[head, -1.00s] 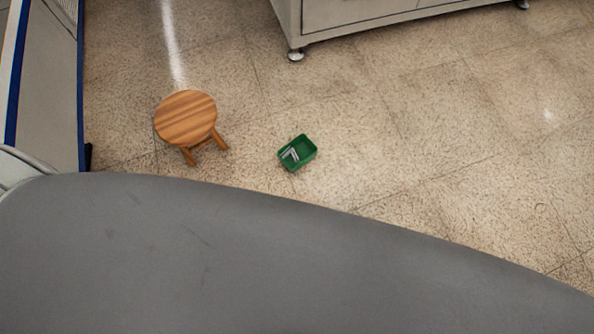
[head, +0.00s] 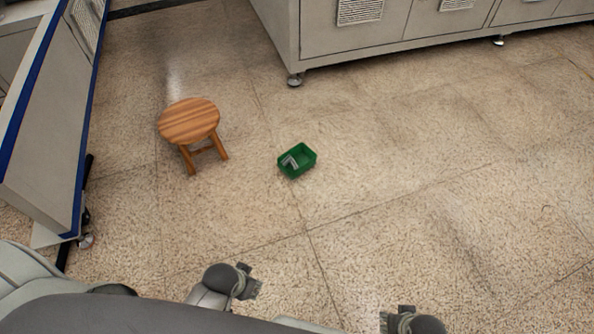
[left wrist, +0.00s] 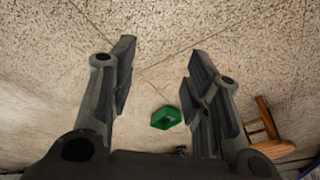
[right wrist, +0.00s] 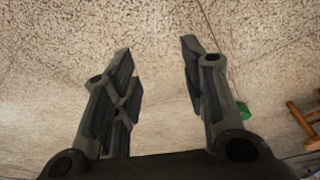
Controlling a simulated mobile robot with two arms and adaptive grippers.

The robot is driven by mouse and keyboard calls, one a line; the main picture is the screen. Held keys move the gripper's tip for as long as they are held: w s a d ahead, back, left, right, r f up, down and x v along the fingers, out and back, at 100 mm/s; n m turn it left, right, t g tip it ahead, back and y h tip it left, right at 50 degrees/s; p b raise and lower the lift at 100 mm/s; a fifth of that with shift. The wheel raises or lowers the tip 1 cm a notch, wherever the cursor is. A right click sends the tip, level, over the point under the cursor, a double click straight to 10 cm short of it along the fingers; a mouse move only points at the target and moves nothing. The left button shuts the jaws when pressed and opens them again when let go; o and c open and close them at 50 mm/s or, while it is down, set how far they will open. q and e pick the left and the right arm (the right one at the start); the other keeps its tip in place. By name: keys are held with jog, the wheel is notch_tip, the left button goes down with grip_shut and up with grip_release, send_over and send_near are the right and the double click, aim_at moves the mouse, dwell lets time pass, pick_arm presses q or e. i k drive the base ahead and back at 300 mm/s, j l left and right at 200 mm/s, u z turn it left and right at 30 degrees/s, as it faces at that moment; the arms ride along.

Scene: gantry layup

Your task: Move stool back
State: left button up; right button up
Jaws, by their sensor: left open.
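A round wooden stool (head: 189,121) stands upright on the floor, left of centre in the head view. Part of it shows at the right edge of the left wrist view (left wrist: 268,130) and of the right wrist view (right wrist: 303,120). My left gripper (head: 246,281) is open and empty, low in the head view and well short of the stool; its spread fingers show in the left wrist view (left wrist: 160,62). My right gripper (head: 391,322) is at the bottom edge of the head view, apart from the stool. Its fingers are spread and empty in the right wrist view (right wrist: 155,58).
A small green bin (head: 297,161) with grey metal pieces inside sits on the floor right of the stool. A grey cabinet (head: 350,35) on feet stands at the back. A blue-edged panel unit (head: 48,130) stands at the left. The floor (head: 430,190) at right is clear.

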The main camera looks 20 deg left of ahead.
aim_at(191, 121)
jog(key=u, duration=1.25)
